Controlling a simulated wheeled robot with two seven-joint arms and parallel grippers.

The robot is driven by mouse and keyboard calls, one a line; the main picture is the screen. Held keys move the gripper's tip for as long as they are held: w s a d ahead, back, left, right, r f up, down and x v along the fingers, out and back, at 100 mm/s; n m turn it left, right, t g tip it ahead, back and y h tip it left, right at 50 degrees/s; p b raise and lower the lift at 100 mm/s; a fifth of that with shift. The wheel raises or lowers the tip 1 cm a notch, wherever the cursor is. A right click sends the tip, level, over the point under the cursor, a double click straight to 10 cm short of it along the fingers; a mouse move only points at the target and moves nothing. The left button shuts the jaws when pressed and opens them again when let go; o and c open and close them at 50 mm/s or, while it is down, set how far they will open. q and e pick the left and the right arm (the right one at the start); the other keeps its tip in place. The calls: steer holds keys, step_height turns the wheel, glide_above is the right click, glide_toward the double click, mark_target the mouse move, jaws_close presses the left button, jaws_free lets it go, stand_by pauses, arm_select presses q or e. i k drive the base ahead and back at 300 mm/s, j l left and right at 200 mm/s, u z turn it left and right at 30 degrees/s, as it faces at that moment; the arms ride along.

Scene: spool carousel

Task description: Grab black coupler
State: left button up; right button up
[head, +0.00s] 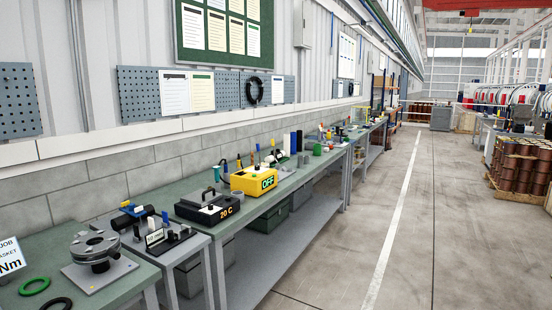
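No black coupler can be told for certain in the head view. A black cylindrical part (126,221) lies on the small grey bench at the lower left and may be it, but it is too small to be sure. Neither of my grippers is in view.
A round metal flange fixture (94,247), a green ring (34,286) and a black ring (56,304) are on the near bench. A black box marked 20 C (207,209) and a yellow box marked OFF (254,180) stand farther along. The floor aisle (350,235) at right is clear.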

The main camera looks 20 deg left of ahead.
mark_target(279, 154)
steer(key=i+u, duration=0.15)
steer(key=i, duration=5.25)
steer(key=i+l+u, duration=0.15)
steer(key=i+u, duration=0.25)
steer(key=i+l+u, duration=0.4)
steer(key=i, duration=0.25)
steer(key=i+l+u, duration=0.35)
steer(key=i, duration=0.1)
